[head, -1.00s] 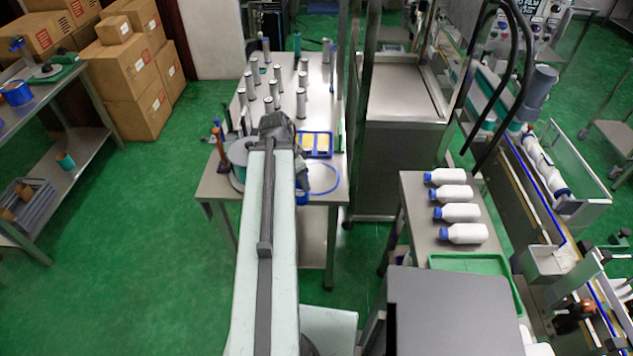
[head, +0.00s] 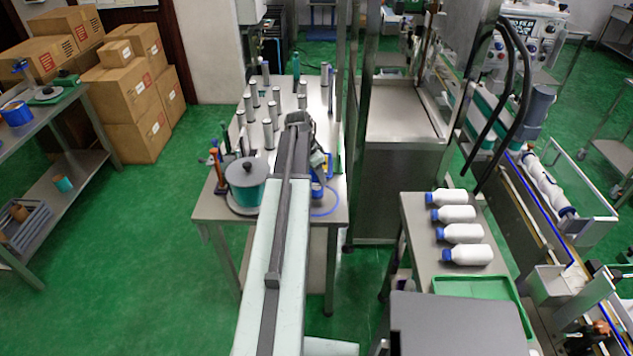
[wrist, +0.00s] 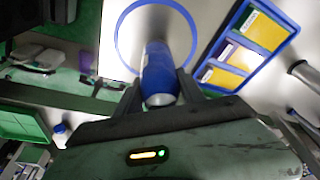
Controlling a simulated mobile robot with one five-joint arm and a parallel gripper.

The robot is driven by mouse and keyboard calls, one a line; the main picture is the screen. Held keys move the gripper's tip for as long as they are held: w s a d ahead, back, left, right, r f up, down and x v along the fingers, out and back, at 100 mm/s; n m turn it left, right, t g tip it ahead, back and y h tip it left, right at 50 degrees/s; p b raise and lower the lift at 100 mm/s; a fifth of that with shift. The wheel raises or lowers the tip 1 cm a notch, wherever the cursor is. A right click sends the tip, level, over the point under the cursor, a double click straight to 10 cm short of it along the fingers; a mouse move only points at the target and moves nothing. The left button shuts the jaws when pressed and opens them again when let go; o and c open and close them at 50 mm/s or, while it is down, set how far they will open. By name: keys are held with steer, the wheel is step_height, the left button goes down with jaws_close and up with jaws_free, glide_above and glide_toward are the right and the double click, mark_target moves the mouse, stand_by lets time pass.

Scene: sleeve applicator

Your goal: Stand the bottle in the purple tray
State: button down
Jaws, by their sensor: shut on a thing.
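A blue bottle (wrist: 158,75) with a silvery end stands out between the fingers of my gripper (wrist: 157,92) in the wrist view. The fingers are shut on it, one on each side. In the head view my gripper (head: 318,166) is over the front right part of the steel table, with blue of the bottle (head: 317,190) showing just below it. The arm hides part of this. A small purple patch (wrist: 88,58) shows at the left of the wrist view; I cannot tell whether it is the purple tray. No purple tray shows clearly in the head view.
A blue ring (wrist: 118,45) lies on the table beside a blue tray with yellow cards (wrist: 202,76). A teal pot (head: 246,186) and several grey cylinders (head: 268,134) stand on the table. White bottles (head: 460,233) lie on the right-hand table near a green tray (head: 470,286).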

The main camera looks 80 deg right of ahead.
step_height(320, 180, down, 2)
steer(key=shift+f+b, duration=0.1)
steer(key=shift+b, duration=0.2)
steer(key=shift+r, duration=0.3)
steer(key=shift+f, duration=0.2)
steer(key=c, duration=0.7)
jaws_free()
steer(key=shift+r, duration=0.1)
steer(key=p+v, duration=1.2)
steer(key=shift+w+r, duration=0.1)
